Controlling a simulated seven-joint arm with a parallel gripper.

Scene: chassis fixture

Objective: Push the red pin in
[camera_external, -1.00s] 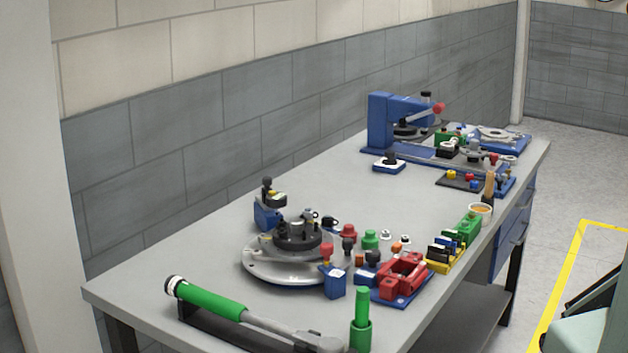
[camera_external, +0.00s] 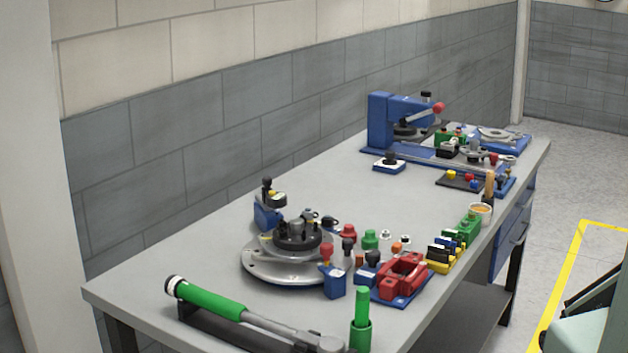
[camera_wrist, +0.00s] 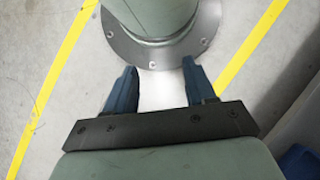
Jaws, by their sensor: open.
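A red-headed pin (camera_external: 326,250) stands upright at a blue block (camera_external: 333,285), at the front right of a round metal fixture (camera_external: 262,264) on the bench. How deep the pin sits is too small to tell. My gripper (camera_wrist: 159,68) shows in the wrist view with its two blue fingers wide apart and nothing between them. It is over the floor by my own base, away from the bench objects. The gripper cannot be made out in the external view.
A red fixture on a blue plate (camera_external: 385,295) stands right of the block. A green-handled tool (camera_external: 215,302) and a green cylinder (camera_external: 361,305) are at the front. A blue lever press (camera_external: 381,120) stands far back. The bench's left-middle surface (camera_external: 330,185) is clear.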

